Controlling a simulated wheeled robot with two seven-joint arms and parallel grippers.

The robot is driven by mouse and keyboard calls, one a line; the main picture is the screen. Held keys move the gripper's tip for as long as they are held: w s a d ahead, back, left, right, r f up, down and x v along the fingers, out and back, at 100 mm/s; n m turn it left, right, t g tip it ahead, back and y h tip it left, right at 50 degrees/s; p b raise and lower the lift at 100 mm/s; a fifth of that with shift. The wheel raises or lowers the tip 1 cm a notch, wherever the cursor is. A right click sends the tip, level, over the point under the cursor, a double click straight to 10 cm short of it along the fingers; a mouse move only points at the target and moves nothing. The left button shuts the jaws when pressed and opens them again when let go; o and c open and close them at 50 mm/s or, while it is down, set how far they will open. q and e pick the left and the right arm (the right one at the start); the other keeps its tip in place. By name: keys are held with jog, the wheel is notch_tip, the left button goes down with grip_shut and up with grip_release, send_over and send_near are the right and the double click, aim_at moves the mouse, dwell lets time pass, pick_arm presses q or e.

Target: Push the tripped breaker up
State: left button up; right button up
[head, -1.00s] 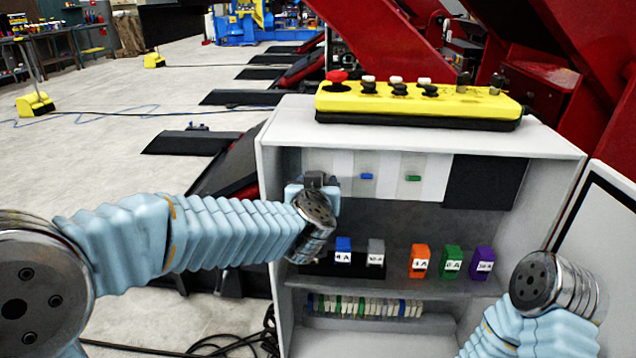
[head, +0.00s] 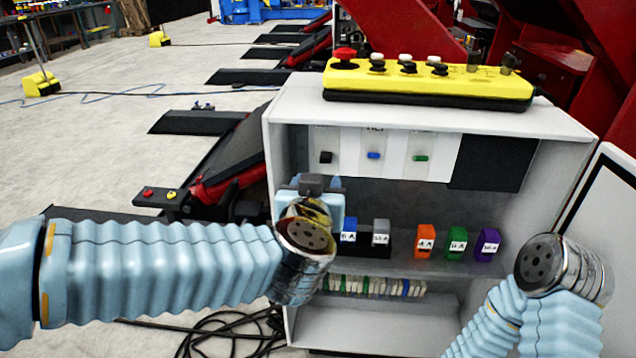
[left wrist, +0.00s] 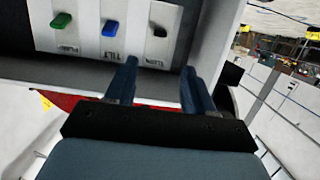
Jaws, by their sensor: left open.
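Three breaker switches sit in a row on white plates on the cabinet's back wall: black (head: 326,157), blue (head: 374,155) and green (head: 421,158). The left wrist view shows them upside down: green (left wrist: 62,20), blue (left wrist: 110,28) and black (left wrist: 160,31). I cannot tell surely which is tripped. My left gripper (head: 312,184) is at the cabinet's left side, below the black switch in the picture. In the left wrist view its fingers (left wrist: 158,68) are apart and empty, pointing toward the black switch. My right arm is at the right; its gripper does not show.
The open cabinet (head: 278,150) has a shelf with coloured labelled blocks, including orange (head: 425,240), green (head: 456,243) and purple (head: 487,245). A yellow control box (head: 430,85) lies on top. The open door (head: 600,215) stands at the right. Cables lie on the floor.

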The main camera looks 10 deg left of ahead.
aim_at(325, 163)
pick_arm(q)
notch_tip(325, 163, down, 10)
jog(key=w+r+t+b, duration=0.15)
jog(key=t+b, duration=0.55)
jog(key=b, duration=1.3)
jog(key=x, duration=0.4)
jog(key=p+x, duration=0.1)
jog(key=x, duration=0.8)
jog(key=shift+w+f+p, duration=0.25)
jog(key=shift+f+p, duration=0.05)
jog(key=shift+p, duration=0.1)
